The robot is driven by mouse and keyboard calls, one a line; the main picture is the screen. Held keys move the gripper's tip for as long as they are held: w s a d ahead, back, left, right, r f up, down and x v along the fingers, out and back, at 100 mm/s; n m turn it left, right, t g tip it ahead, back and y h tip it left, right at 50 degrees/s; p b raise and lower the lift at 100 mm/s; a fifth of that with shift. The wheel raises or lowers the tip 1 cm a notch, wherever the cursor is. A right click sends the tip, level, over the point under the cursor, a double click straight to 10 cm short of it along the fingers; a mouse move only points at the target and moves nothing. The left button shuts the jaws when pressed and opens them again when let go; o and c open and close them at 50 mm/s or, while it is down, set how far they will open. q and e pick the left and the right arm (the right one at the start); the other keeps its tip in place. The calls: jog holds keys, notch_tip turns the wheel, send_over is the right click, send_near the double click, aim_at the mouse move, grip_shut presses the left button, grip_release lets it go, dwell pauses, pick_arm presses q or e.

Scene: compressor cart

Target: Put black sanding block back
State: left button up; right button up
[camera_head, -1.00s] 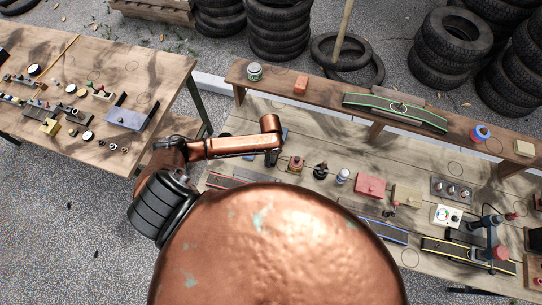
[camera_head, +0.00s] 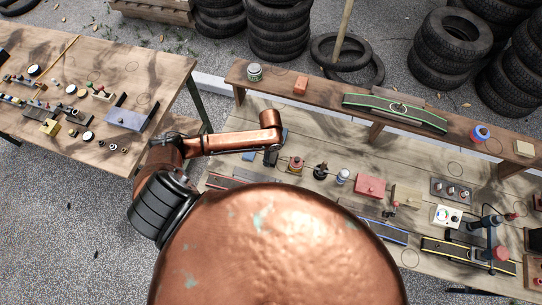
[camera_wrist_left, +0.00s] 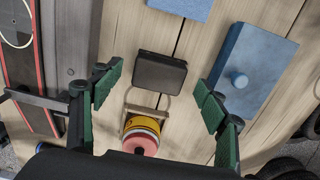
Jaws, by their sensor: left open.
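The black sanding block (camera_wrist_left: 160,72) lies on the wooden bench top, between and beyond my spread fingers in the left wrist view. It also shows as a small dark block (camera_head: 270,158) just below my copper forearm in the head view. My left gripper (camera_wrist_left: 155,86) is open and empty, with green pads on its fingers; a gap shows on each side of the block. In the head view my own arm mostly hides this gripper. A pale drawn outline (camera_wrist_left: 160,101) shows beside the block on the bench. My right gripper is not in view.
A red and yellow knobbed piece (camera_wrist_left: 141,136) stands close to the block. A blue block with a knob (camera_wrist_left: 252,66) and another blue block (camera_wrist_left: 182,7) lie near. A red-edged strip (camera_wrist_left: 38,60) lies left. A raised shelf (camera_head: 460,145) runs behind the bench.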

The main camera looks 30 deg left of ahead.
aim_at(271, 156)
pick_arm(q)
notch_tip(271, 156, up, 9)
jog(key=shift+f, duration=0.15)
dwell(1.5)
